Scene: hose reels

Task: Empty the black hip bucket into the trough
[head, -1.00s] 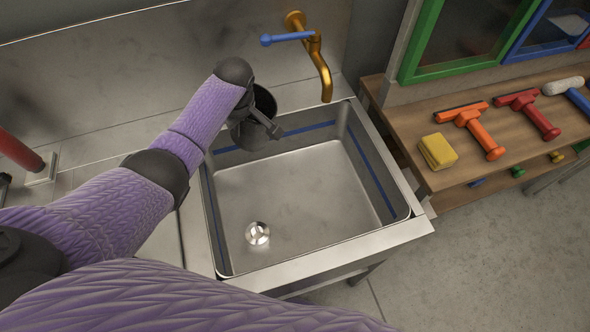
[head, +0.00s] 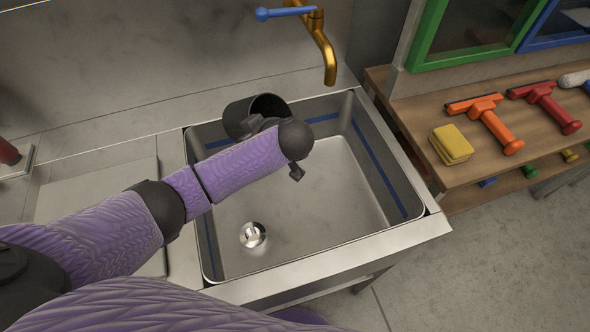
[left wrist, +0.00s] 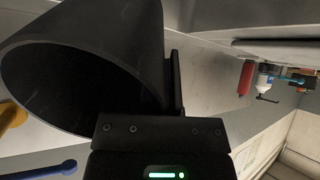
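The black bucket (head: 238,118) is at the back left of the steel trough (head: 345,262), over its inner edge in the head view. It is tilted, with its dark mouth facing right. My left gripper (head: 266,125) is at the bucket's near side and appears shut on it, though the arm's end partly hides the fingers. In the left wrist view the bucket (left wrist: 150,30) fills the upper left, its wide mouth open to the lower left, against the gripper (left wrist: 172,90). No contents show inside. My right gripper is not in view.
A brass tap (head: 322,50) with a blue lever (head: 285,13) stands behind the trough, right of the bucket. A drain (head: 252,235) is in the trough floor. A wooden shelf at right holds a yellow sponge (head: 452,145) and squeegees (head: 490,122).

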